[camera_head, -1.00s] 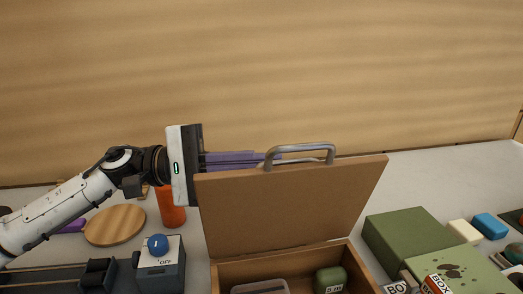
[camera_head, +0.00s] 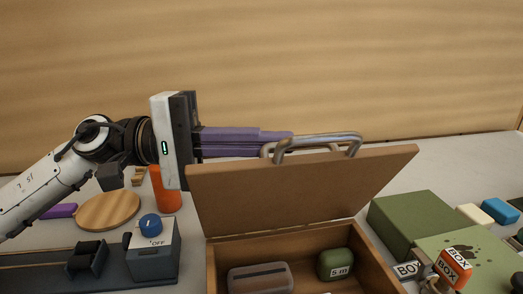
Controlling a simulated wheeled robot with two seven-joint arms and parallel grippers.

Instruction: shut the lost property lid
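The lost property box (camera_head: 375,262) is an open brown wooden box at the bottom middle. A grey metal handle (camera_head: 320,139) sits on the lid's upper edge. My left gripper (camera_head: 285,137) comes in from the left behind the lid; its purple fingers lie close together and reach to the handle's left end. The lid hides part of them, and I cannot tell whether they touch it. My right gripper is not in view.
A grey case (camera_head: 260,279) and a green container (camera_head: 335,265) lie inside the box. At left are a grey switch box (camera_head: 155,255) with a blue knob, an orange cylinder (camera_head: 166,195) and a round wooden board (camera_head: 108,210). Green boxes (camera_head: 408,222) stand at right.

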